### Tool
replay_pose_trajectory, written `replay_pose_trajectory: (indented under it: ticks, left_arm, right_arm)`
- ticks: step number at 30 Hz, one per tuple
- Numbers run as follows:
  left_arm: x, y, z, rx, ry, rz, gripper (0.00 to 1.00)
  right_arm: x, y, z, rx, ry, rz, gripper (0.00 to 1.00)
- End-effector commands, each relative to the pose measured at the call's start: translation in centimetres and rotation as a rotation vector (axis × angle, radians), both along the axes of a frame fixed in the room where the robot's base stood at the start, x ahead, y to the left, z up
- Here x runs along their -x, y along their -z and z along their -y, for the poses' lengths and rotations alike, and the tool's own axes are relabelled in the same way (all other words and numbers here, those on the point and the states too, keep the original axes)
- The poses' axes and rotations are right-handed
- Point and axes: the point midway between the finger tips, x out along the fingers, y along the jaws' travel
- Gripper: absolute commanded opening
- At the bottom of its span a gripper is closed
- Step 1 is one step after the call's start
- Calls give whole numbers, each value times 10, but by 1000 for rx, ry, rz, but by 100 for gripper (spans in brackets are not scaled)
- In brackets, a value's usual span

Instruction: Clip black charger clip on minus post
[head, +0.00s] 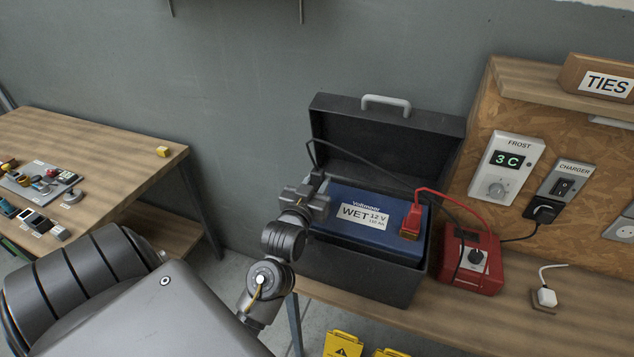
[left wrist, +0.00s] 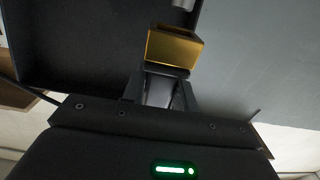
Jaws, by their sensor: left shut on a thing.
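The blue battery (head: 368,216), labelled "WET 12 V", sits in an open black case (head: 370,277). My left gripper (head: 316,190) is at the battery's left top edge, shut on the black charger clip. In the left wrist view the clip's brass jaw end (left wrist: 173,48) sticks out beyond my left gripper (left wrist: 160,92). The red clip (head: 411,220) stands at the battery's right end. I cannot make out the minus post; my gripper covers that corner in the head view. My right gripper is not in view.
The raised case lid (head: 400,135) stands behind the battery. A second table (head: 110,160) stands at the left.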

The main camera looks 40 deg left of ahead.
Motion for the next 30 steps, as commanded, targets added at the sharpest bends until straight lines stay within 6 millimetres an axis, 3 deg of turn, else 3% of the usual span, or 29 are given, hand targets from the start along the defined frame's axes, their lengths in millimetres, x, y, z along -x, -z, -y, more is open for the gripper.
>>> replay_pose_trajectory:
  ticks: [30]
  left_arm:
    - [0,-1,0,0,0,1,4]
  right_arm:
    - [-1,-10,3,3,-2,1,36]
